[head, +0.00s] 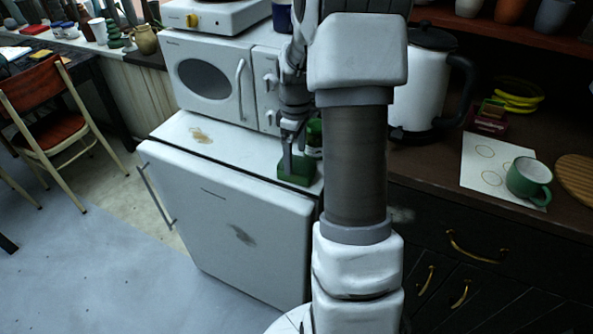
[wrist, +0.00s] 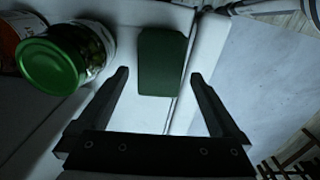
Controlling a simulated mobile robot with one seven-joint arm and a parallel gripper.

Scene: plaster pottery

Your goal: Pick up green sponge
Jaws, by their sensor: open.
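The green sponge (head: 297,171) lies on the white top of the small fridge, near its front right corner. In the wrist view the sponge (wrist: 162,62) is a dark green block just beyond my gripper (wrist: 160,76), between the lines of the two fingers. My gripper (head: 293,143) is open and empty, with its fingers pointing down over the sponge in the head view. Whether the fingertips reach down beside the sponge is hard to tell. My arm hides part of the area to the right.
A jar with a green lid (wrist: 54,66) stands close beside the sponge; it also shows behind my gripper (head: 314,134). A white microwave (head: 208,78) stands at the back of the fridge (head: 230,222). A kettle (head: 422,85) and a green mug (head: 529,178) are on the right counter.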

